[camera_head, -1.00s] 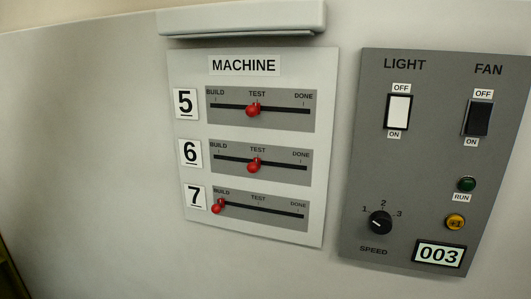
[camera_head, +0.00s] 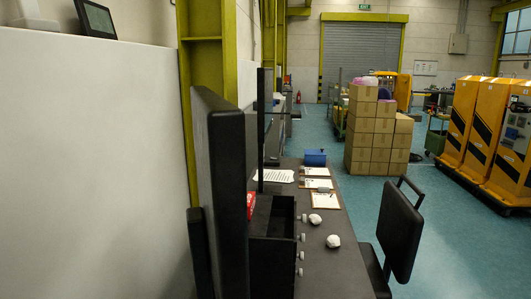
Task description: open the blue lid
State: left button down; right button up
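A small blue box (camera_head: 315,158) stands on the far part of a dark desk (camera_head: 335,262), right of a dark upright panel. Its top looks blue, but it is too small to tell whether a separate lid is there or how it sits. Neither of my grippers shows in this view.
A large dark panel (camera_head: 222,180) stands close at the left of the desk. Papers, clipboards (camera_head: 326,200) and white lumps (camera_head: 333,241) lie on the desk. A black chair (camera_head: 399,232) stands at its right. Stacked cartons (camera_head: 372,140) are beyond. Blue floor (camera_head: 450,250) is open at right.

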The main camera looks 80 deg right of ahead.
aim_at(321, 152)
jog(key=z, duration=3.15)
jog(key=k+l+z, duration=0.1)
jog(key=k+z, duration=0.15)
jog(key=k, duration=0.4)
jog(key=z, duration=0.45)
jog(key=l+z, duration=0.1)
jog(key=z, duration=0.35)
jog(key=i+z, duration=0.1)
jog(key=z, duration=0.8)
jog(key=l+z, duration=0.1)
jog(key=z, duration=0.35)
jog(key=i+l+u, duration=0.1)
jog(key=i, duration=1.1)
jog(key=i+j+u, duration=0.1)
jog(key=i+u, duration=0.2)
jog(key=u, duration=0.15)
jog(key=i+u, duration=0.3)
jog(key=u, duration=0.15)
jog(key=i+u, duration=0.25)
jog(key=u, duration=0.15)
jog(key=i+u, duration=0.3)
jog(key=i, duration=0.15)
jog(key=i+u, duration=0.3)
jog(key=i, duration=0.9)
jog(key=i+l+u, duration=0.15)
jog(key=i, duration=0.5)
jog(key=i+l, duration=0.1)
jog(key=i, duration=0.6)
jog(key=u, duration=0.05)
